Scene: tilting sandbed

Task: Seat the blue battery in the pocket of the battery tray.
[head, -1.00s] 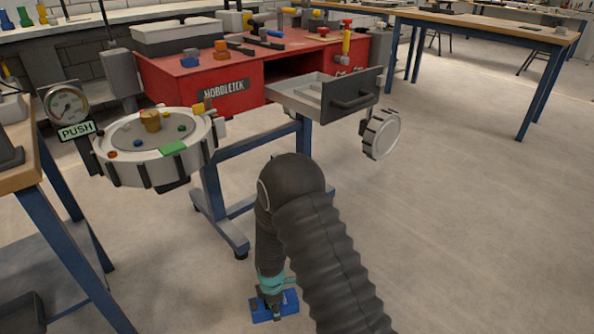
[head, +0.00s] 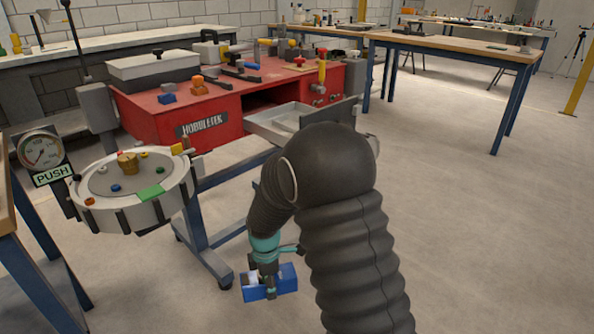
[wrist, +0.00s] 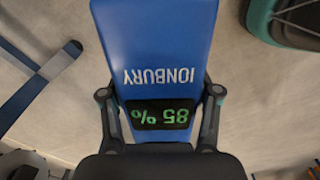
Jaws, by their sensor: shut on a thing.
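The blue battery (head: 284,280) is in my gripper (head: 264,281), low in the head view and above the floor. In the wrist view the battery (wrist: 158,40) fills the upper middle, with the upside-down word IONBURY and a green 85 % display. My gripper's (wrist: 160,100) two fingers are shut on its sides near the display end. I cannot make out a battery tray or its pocket. The open grey drawer (head: 262,126) of the red bench is partly hidden behind my arm, so I cannot tell all that it holds.
The red bench (head: 150,122) stands on a blue frame (head: 205,248) just beyond the battery. A round white table (head: 131,220) with small coloured parts and a gauge (head: 40,151) stand at left. A wooden table (head: 455,50) is at back right. The right floor is clear.

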